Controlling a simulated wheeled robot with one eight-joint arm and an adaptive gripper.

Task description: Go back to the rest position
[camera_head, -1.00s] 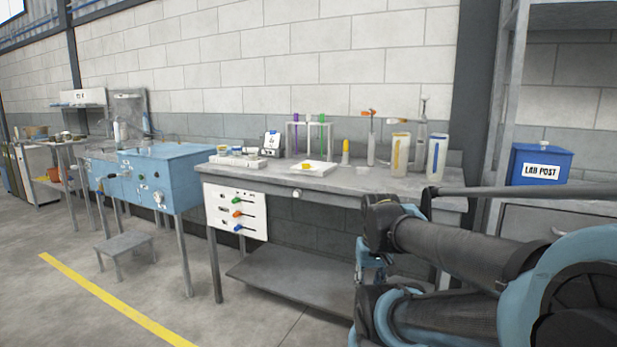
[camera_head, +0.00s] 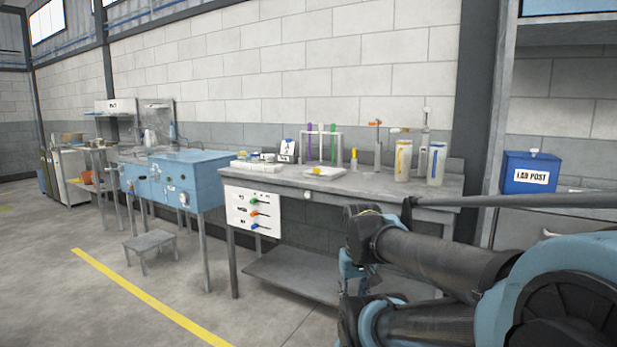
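My arm, with dark links and blue joints, is folded at the lower right in the head view, in front of the right part of the grey workbench (camera_head: 290,176). My gripper cannot be made out clearly; a small blue part hangs below the arm's front joint, mostly hidden by the arm. Nothing shows as held. The arm hides the bench's right front legs and part of its lower shelf.
A blue cabinet (camera_head: 186,172) and a low stool (camera_head: 149,243) stand left. A blue LAB POST box (camera_head: 530,173) is at right.

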